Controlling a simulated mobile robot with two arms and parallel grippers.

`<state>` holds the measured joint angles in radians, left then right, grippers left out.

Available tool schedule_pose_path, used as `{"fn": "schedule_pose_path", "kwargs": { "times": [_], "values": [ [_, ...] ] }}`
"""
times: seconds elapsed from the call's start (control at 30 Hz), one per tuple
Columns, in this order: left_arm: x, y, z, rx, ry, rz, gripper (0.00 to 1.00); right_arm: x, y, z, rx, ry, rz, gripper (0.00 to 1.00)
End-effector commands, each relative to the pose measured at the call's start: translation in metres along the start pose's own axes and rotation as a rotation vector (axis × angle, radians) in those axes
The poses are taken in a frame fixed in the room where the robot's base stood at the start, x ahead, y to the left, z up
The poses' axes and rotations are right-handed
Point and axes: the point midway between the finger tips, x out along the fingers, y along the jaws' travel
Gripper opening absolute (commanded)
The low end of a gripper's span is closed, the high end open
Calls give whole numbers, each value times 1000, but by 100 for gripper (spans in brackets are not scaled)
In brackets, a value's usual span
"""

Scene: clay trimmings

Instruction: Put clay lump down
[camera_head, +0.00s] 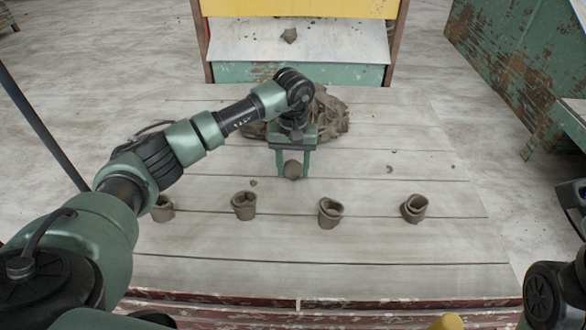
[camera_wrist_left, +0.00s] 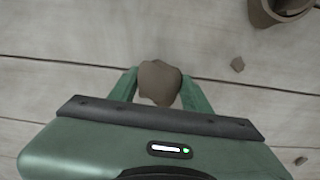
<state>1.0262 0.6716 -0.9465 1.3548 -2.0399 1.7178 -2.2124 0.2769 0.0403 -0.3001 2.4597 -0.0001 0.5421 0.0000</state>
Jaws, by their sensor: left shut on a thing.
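A grey-brown clay lump (camera_head: 293,170) is between the fingers of my left gripper (camera_head: 292,172), which is shut on it. The lump also shows in the left wrist view (camera_wrist_left: 159,82), with a green finger on each side. The gripper points down over the plank table (camera_head: 400,250), in front of a clay heap (camera_head: 333,118). I cannot tell whether the lump touches the planks. Another clay lump (camera_head: 289,35) lies on the white board of the stand at the back. My right gripper is not in view; only part of my right arm shows at the right edge.
Small clay crumbs (camera_wrist_left: 237,64) lie around. A worn green cabinet (camera_head: 510,65) stands at the back right. The table's front strip is clear.

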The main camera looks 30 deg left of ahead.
Motion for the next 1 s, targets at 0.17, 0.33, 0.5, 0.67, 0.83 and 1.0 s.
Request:
{"fn": "schedule_pose_path", "kwargs": {
  "times": [0.17,0.33,0.5,0.67,0.83,1.0],
  "values": [
    [0,0,0,0,1,0,0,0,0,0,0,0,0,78],
    [1,0,0,0,0,0,70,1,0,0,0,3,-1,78],
    [1,0,0,0,0,0,70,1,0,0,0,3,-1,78],
    [-2,0,0,0,0,1,70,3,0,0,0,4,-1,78],
    [-28,0,-1,1,3,1,70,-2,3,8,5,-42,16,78],
    [-67,0,-1,0,3,0,70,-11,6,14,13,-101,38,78]
  ]
}}
